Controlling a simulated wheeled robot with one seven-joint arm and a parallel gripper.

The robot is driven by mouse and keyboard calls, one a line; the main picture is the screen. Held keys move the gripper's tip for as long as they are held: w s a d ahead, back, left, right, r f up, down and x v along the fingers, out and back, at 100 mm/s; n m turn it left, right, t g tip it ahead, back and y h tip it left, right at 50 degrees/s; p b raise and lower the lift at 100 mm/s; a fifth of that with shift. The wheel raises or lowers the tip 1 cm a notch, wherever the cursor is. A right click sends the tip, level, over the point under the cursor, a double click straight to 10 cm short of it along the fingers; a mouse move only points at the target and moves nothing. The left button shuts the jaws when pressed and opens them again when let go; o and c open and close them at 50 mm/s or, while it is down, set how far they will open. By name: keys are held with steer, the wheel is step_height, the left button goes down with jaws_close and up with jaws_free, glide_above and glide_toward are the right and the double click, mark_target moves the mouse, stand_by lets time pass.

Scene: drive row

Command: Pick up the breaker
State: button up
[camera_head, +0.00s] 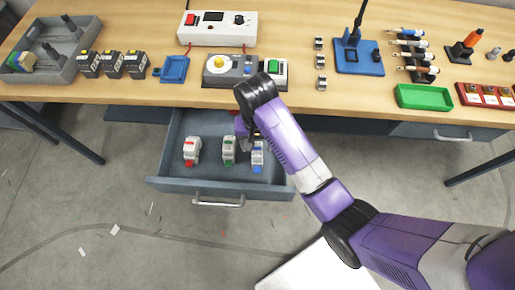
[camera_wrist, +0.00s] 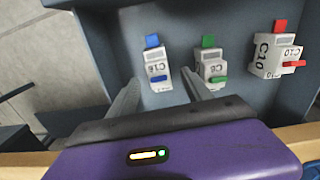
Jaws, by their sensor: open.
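Three white breakers stand apart in the open drawer (camera_head: 205,172): one with red parts (camera_head: 191,151), one with green (camera_head: 229,150) and one with blue (camera_head: 258,158). In the wrist view the order is reversed: blue (camera_wrist: 157,72) at left, green (camera_wrist: 211,70) in the middle, red (camera_wrist: 272,55) marked C10 at right. My gripper (camera_wrist: 159,77) is open and empty. Its fingers lie either side of the blue breaker in that picture; I see no contact. In the head view my wrist hides most of the gripper (camera_head: 246,142), above the drawer's right part.
The wooden tabletop (camera_head: 130,90) runs behind the drawer. The drawer's walls and front handle (camera_head: 218,202) surround the breakers.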

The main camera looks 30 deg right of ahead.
mark_target(257, 154)
steer(key=shift+d+f+p, duration=0.1)
steer(key=shift+f+p, duration=0.2)
steer(key=shift+f, duration=3.3)
jaws_close()
